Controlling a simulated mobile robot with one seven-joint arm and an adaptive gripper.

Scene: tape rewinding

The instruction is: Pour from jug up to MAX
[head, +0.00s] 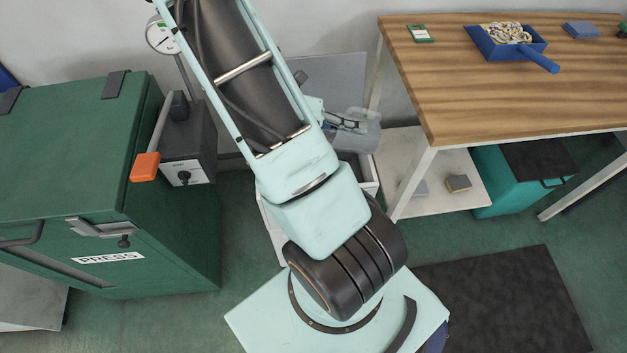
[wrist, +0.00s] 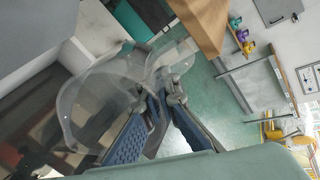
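The clear jug (wrist: 95,105) fills the left half of the wrist view, its handle side toward my fingers. In the head view the jug (head: 362,132) shows just right of my arm, in front of the grey wall panel. My gripper (wrist: 163,92) has its blue-padded fingers on either side of the jug's handle and looks shut on it. The gripper (head: 340,122) is small and partly hidden by my arm in the head view. I cannot make out liquid in the jug, its exact tilt, or a MAX mark.
A wooden workbench (head: 500,100) stands right, with a blue scoop box (head: 490,50) on top and a teal box (head: 490,180) below. A pale container (head: 275,232) is mostly hidden behind my arm.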

